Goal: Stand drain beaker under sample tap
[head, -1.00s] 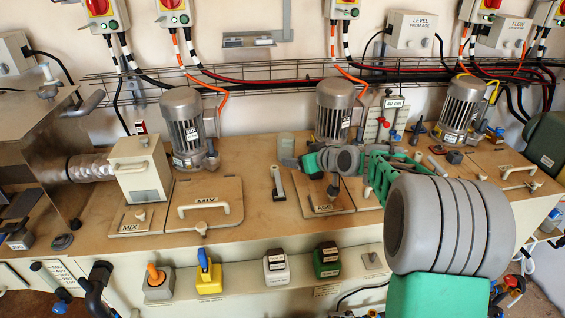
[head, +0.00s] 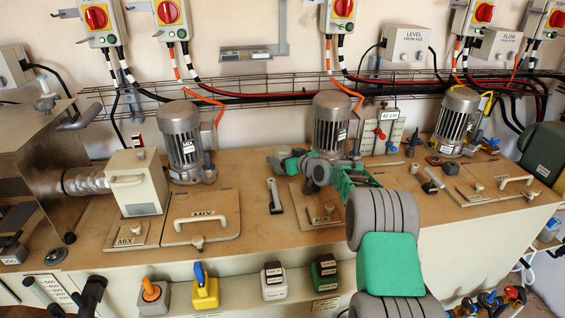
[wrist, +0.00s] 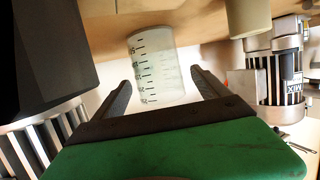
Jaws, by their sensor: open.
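A clear graduated beaker (wrist: 163,68) stands on the wooden deck in the wrist view, which appears upside down. My gripper (wrist: 161,84) is open, with one dark finger on each side of the beaker's rim end. I cannot tell whether either finger touches it. In the head view my gripper (head: 282,157) is over the middle of the deck, left of the centre motor, and largely hides the beaker. A red-handled tap (head: 380,134) and a blue-handled tap are on a small panel at the back; I cannot tell which tap is the sample tap.
The centre motor (head: 331,124) stands close beside my gripper. The left motor (head: 182,138) and right motor (head: 457,118) rise from the deck. A handled hatch (head: 202,218) lies at left. The deck between the left motor and my gripper is fairly clear.

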